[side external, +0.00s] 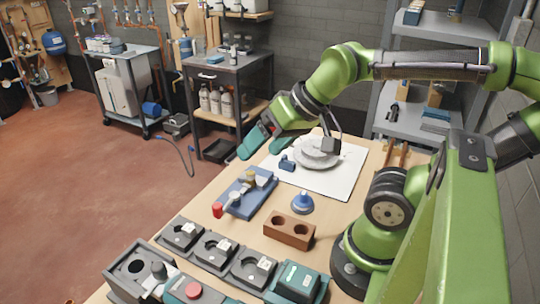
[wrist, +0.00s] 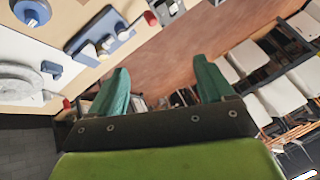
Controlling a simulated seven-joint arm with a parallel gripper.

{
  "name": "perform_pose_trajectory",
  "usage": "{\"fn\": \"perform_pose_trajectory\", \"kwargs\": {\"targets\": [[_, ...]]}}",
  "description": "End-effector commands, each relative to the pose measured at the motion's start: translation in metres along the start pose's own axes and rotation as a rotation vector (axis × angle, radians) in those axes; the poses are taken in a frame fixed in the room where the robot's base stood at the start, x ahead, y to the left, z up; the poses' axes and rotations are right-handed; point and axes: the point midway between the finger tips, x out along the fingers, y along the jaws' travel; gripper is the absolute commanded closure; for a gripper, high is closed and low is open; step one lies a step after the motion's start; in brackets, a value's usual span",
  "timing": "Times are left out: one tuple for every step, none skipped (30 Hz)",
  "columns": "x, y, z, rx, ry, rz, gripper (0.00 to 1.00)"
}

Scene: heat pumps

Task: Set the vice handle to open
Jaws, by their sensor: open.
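A blue vice (side external: 248,192) with pale metal parts lies on the wooden workbench. A red-ended handle (side external: 217,210) sticks out at its near left end. In the wrist view the vice (wrist: 100,38) is at the upper left, with a red end (wrist: 151,18) beside it; the handle's exact setting is too small to tell. My gripper (side external: 266,143) is open and empty, with teal fingers. It hangs above and beyond the vice, near the bench's far left edge, and touches nothing. In the wrist view my gripper (wrist: 162,66) has its fingers spread apart over the floor.
A white mat (side external: 345,170) holds a round grey part (side external: 317,153) and a small blue piece. A blue knob (side external: 302,203) and a brown block with two holes (side external: 290,230) stand right of the vice. Dark fixtures (side external: 213,247) line the bench's near side. Floor lies open leftward.

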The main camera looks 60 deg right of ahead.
Motion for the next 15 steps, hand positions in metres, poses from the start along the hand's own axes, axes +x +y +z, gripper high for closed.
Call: {"fn": "perform_pose_trajectory", "kwargs": {"targets": [[0.0, 0.0, 0.0, 0.0, 0.0, 0.0, 0.19], [0.0, 0.0, 0.0, 0.0, 0.0, 0.0, 0.22], [0.0, 0.0, 0.0, -0.001, -0.002, 0.0, 0.28], [0.002, 0.0, 0.001, -0.002, -0.008, 0.001, 0.33], [0.004, 0.0, 0.002, -0.003, -0.018, 0.003, 0.37], [0.008, -0.001, 0.003, -0.004, -0.036, 0.008, 0.44], [0.011, -0.002, 0.002, -0.008, -0.05, 0.012, 0.48], [0.015, -0.003, 0.0, -0.013, -0.066, 0.018, 0.48], [0.02, -0.005, -0.003, -0.025, -0.091, 0.029, 0.48], [0.024, -0.008, -0.006, -0.042, -0.116, 0.04, 0.48], [0.029, -0.011, -0.01, -0.067, -0.145, 0.052, 0.48], [0.036, -0.014, -0.015, -0.11, -0.187, 0.068, 0.48], [0.041, -0.018, -0.02, -0.148, -0.221, 0.081, 0.48], [0.046, -0.021, -0.024, -0.192, -0.255, 0.093, 0.48], [0.054, -0.025, -0.029, -0.251, -0.303, 0.108, 0.48]]}}
